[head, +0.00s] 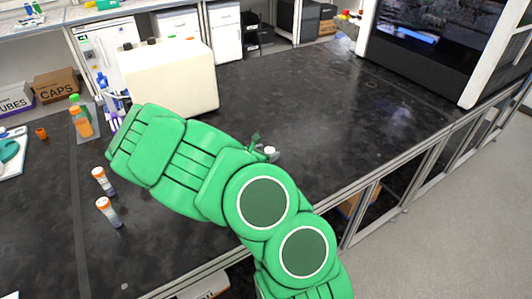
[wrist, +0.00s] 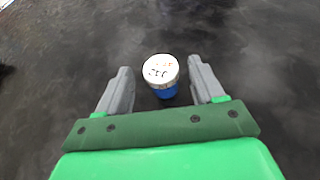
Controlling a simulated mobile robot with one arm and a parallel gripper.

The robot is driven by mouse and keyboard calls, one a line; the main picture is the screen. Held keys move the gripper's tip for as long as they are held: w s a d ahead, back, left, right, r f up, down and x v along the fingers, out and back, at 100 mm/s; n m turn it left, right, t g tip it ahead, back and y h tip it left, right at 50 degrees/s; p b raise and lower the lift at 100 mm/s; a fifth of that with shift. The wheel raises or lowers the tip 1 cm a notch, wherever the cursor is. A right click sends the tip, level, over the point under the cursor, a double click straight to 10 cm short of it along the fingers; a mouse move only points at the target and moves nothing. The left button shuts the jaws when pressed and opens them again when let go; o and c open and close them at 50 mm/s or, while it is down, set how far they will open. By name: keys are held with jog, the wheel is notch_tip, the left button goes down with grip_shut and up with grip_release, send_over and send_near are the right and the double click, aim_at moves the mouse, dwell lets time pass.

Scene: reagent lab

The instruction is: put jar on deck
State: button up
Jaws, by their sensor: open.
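A small jar (wrist: 162,92) with a white, hand-marked lid and blue body stands upright on the black bench. In the wrist view it sits between the two grey fingers of my gripper (wrist: 160,76), which are open, with a gap showing on each side. In the head view only the jar's white lid (head: 270,150) shows, beside my gripper (head: 257,147), which is mostly hidden behind my green arm. I cannot tell for sure which surface is the deck; a large white machine with a dark front (head: 430,40) stands at the far right of the bench.
An orange bottle (head: 81,122) and a cream box-shaped device (head: 170,80) are at the back left. The black bench (head: 320,95) is clear between the jar and the machine. Its front edge runs along the right.

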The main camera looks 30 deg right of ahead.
jog(key=shift+v, duration=0.8)
jog(key=v, duration=1)
jog(key=shift+w+r, duration=0.15)
jog(key=shift+r, duration=0.05)
jog(key=shift+o, duration=0.6)
jog(key=shift+a+r, duration=0.1)
jog(key=shift+a, duration=0.1)
